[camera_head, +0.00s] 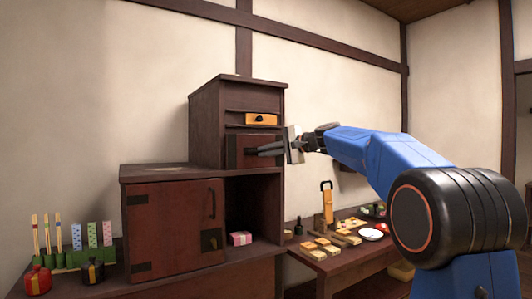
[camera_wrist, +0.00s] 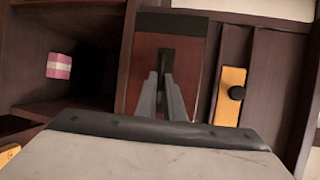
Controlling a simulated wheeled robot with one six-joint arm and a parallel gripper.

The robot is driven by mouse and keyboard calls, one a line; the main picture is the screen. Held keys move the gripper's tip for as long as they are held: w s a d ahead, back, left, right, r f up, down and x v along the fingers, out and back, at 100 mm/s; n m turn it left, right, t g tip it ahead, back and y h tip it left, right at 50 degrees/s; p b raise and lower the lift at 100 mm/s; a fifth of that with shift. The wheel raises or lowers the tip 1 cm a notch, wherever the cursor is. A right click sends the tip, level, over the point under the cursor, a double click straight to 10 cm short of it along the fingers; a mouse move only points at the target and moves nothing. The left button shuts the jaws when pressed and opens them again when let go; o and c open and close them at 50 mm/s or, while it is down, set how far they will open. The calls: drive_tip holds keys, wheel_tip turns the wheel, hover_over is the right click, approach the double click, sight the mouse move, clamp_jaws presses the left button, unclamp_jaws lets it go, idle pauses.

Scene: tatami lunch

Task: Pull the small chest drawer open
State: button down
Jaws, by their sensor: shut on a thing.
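The small chest's dark brown body (camera_head: 206,125) stands on top of the larger cabinet in the head view. Its reddish-brown drawer front (camera_head: 236,143) faces right, below an orange panel with a black knob. My gripper (camera_head: 250,152) reaches in from the right, with its fingertips at this drawer front. In the wrist view, the reddish drawer front (camera_wrist: 144,56) lies around my fingers (camera_wrist: 166,70), which are closed together on its dark handle (camera_wrist: 167,54). The fingers hide part of the handle. I cannot tell whether the drawer stands out from the chest.
The orange panel (camera_head: 262,119) sits just above the drawer. The lower cabinet has a reddish door (camera_head: 175,225) and an open compartment with a pink box (camera_head: 240,238). A low food table (camera_head: 335,262) stands at the right. Colored sticks and small pots stand at the left.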

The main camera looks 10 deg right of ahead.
drive_tip(key=s+d, duration=0.3)
drive_tip(key=s, duration=0.6)
drive_tip(key=s+d, duration=0.3)
drive_tip(key=s, duration=0.7)
drive_tip(key=shift+s+d, duration=0.15)
drive_tip(key=shift+s, duration=0.05)
drive_tip(key=c, duration=1.9)
unclamp_jaws()
drive_tip(key=shift+o, duration=0.2)
drive_tip(key=v, duration=1.7)
drive_tip(key=shift+s+d, duration=0.15)
